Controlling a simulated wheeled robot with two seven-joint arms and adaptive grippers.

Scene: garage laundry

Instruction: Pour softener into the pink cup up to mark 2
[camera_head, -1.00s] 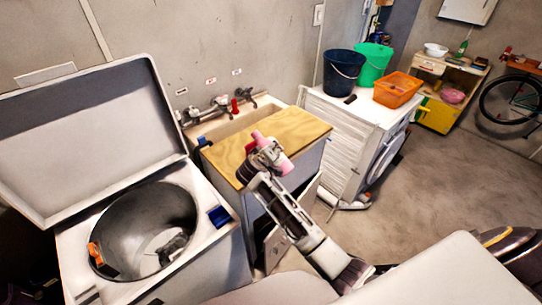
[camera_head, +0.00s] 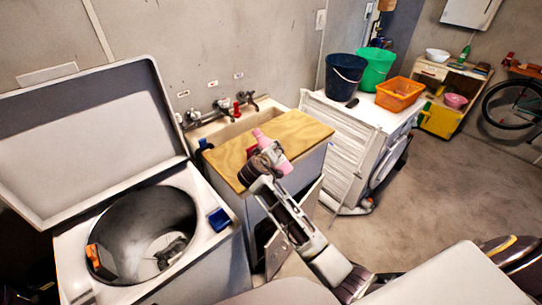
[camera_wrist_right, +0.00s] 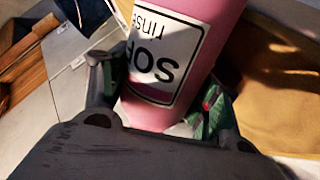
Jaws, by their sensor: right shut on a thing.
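My right gripper (camera_head: 268,161) is over the wooden worktop beside the sink, shut on a pink bottle (camera_head: 271,145). The bottle is tilted in the head view. In the right wrist view the bottle (camera_wrist_right: 210,45) fills the middle between the fingers, and its white label (camera_wrist_right: 165,50) reads "SOF" and "rinse", upside down. The bottle's top and mouth are outside the wrist view. I cannot make out a pink cup; the arm and bottle cover part of the worktop. My left gripper is not in view.
The wooden worktop (camera_head: 300,128) adjoins a sink with taps (camera_head: 222,106). A white machine right holds a dark bucket (camera_head: 343,77), green bucket (camera_head: 377,66) and orange basin (camera_head: 399,93).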

